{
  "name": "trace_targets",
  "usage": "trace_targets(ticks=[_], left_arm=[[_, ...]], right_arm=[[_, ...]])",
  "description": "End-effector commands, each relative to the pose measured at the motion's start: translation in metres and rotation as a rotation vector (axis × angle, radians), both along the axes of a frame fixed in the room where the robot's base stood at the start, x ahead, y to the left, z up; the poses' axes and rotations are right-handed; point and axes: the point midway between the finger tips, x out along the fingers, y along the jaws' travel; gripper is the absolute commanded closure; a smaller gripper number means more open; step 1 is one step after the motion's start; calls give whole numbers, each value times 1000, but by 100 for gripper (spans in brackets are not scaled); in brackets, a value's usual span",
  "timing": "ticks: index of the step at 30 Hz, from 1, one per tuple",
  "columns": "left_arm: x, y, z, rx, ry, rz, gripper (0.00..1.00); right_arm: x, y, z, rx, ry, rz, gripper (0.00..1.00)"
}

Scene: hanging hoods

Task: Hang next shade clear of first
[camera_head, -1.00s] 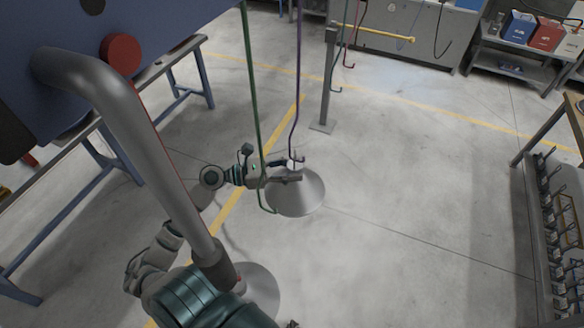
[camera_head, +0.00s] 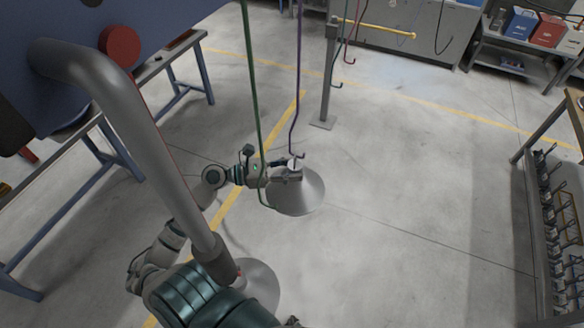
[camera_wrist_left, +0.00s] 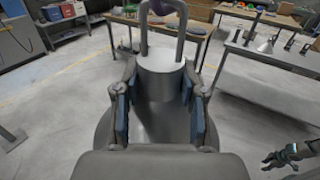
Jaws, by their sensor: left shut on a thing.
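A grey conical shade (camera_head: 308,195) with a loop handle (camera_wrist_left: 181,35) is in the middle of the head view. My left gripper (camera_head: 290,174) is shut on its neck; in the left wrist view the blue pads press the neck (camera_wrist_left: 160,80) from both sides. The purple hook (camera_head: 293,140) comes down at the loop; I cannot tell if it carries it. The green hook (camera_head: 258,130) hangs just left, overlapping the gripper in view. A second shade (camera_head: 262,285) is lower down, partly hidden by my arm. My right gripper (camera_wrist_left: 288,156) shows at the wrist view's lower right, its jaws unclear.
A thick grey pipe (camera_head: 140,150) crosses the left, close to my arm. A grey post (camera_head: 327,80) with a yellow bar (camera_head: 375,30) stands behind the hooks. Benches line the left and right sides. The floor right of the shade is clear.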

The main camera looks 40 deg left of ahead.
Motion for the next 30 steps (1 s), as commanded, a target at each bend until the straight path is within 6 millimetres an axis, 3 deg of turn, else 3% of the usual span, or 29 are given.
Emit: trace_targets(ticks=[3,4,7,20,30], left_arm=[[0,0,0,0,0,0,100],[0,0,0,0,0,0,52],[0,0,0,0,0,0,30],[-8,9,-1,-1,4,1,30],[-58,62,-2,-2,4,3,30]], right_arm=[[0,0,0,0,0,0,60],[0,0,0,0,0,0,60],[0,0,0,0,0,0,60],[0,-5,0,-4,0,3,60],[0,-3,0,-2,1,2,60]])
